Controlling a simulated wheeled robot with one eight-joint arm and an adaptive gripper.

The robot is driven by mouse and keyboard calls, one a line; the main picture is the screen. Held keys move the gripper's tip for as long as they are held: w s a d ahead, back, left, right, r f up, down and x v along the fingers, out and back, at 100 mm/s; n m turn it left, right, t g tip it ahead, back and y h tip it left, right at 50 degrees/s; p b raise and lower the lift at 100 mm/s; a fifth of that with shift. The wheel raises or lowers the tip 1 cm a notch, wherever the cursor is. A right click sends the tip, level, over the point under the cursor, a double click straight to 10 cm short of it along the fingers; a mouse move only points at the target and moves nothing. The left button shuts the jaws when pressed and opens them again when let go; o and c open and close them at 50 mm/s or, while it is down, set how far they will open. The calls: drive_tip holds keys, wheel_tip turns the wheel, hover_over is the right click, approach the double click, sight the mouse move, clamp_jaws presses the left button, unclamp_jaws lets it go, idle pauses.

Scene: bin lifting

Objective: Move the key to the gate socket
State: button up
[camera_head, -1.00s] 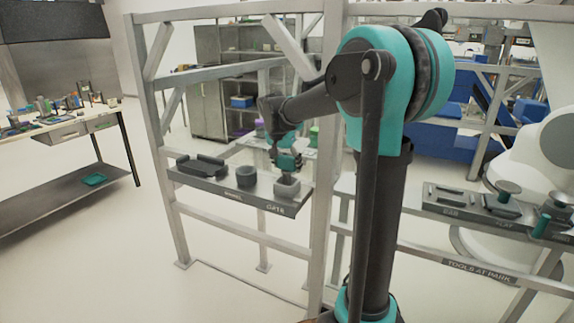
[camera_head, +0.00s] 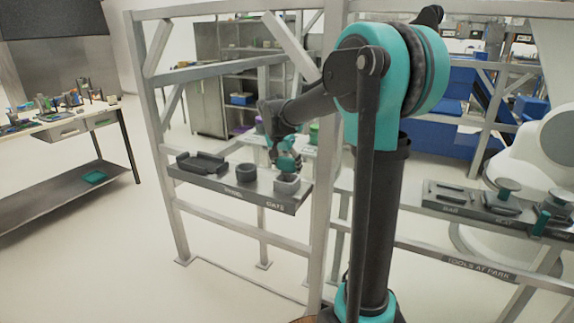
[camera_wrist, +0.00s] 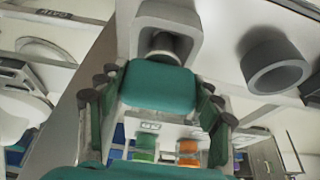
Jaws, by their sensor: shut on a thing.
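The key shows in the wrist view as a teal block (camera_wrist: 158,88) between my gripper's fingers (camera_wrist: 160,98). My gripper is shut on it.
A round grey socket (camera_head: 246,173) and a dark cradle (camera_head: 201,163) stand left of the gate socket on the same shelf (camera_head: 225,188). Metal frame posts (camera_head: 322,240) rise close to the arm. A tool shelf (camera_head: 470,206) is at the right.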

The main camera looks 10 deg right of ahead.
drive_tip(key=shift+f, duration=0.45)
idle(0.4)
drive_tip(key=o, duration=1.4)
drive_tip(key=shift+o, duration=1.4)
drive_tip(key=shift+r, duration=0.1)
drive_tip(key=shift+r, duration=4.4)
